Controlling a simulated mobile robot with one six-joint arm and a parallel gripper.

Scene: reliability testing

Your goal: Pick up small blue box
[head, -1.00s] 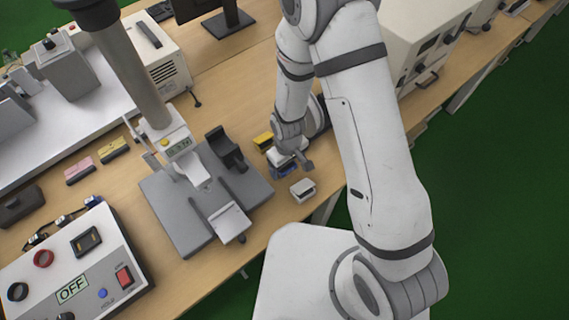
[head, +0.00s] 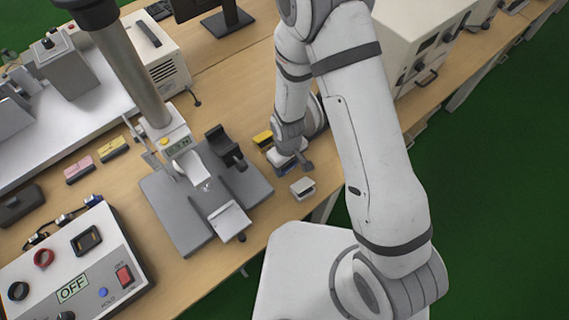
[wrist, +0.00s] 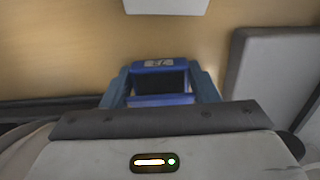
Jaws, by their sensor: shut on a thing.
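The small blue box (wrist: 159,67) sits between the two dark fingers of my gripper (wrist: 160,86) in the wrist view. It has a pale mark on its blue top edge and a dark middle. The fingers are shut on its left and right sides. In the head view my gripper (head: 287,163) is low at the table, right of the grey test stand. My wrist hides most of the box there, and I cannot tell whether the box touches the table.
A small white box (head: 302,188) lies just in front of my gripper, near the table edge. A yellow box (head: 263,138) is just behind it. The grey stand base (head: 180,215) with a black holder (head: 226,148) is to the left. A control box (head: 75,265) marked OFF stands front left.

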